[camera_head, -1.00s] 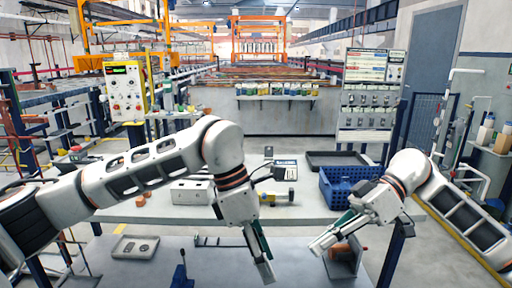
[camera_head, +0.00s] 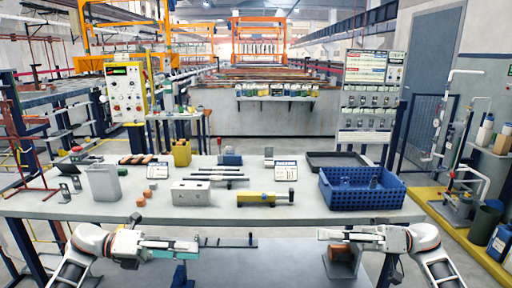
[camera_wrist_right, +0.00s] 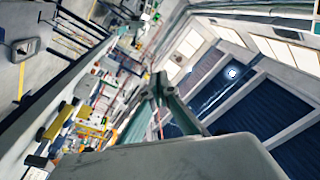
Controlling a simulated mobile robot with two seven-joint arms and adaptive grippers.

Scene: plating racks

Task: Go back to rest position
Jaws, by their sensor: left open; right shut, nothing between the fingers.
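My left gripper (camera_head: 196,246) is low at the left in the head view, in front of the table's near edge. Its fingers point right; it is open and empty. My right gripper (camera_head: 321,234) is low at the right, pointing left. It is shut with nothing in it; its closed fingertips also show in the right wrist view (camera_wrist_right: 159,86). Both forearms are folded in from the lower corners, and both grippers are apart from the things on the table (camera_head: 300,214).
On the table stand a blue crate (camera_head: 345,203), a black tray (camera_head: 336,154), a yellow tool (camera_head: 256,199), a grey box (camera_head: 191,197) and a grey container (camera_head: 103,184). A lower surface (camera_head: 270,272) lies below the grippers. The tabletop's front middle is clear.

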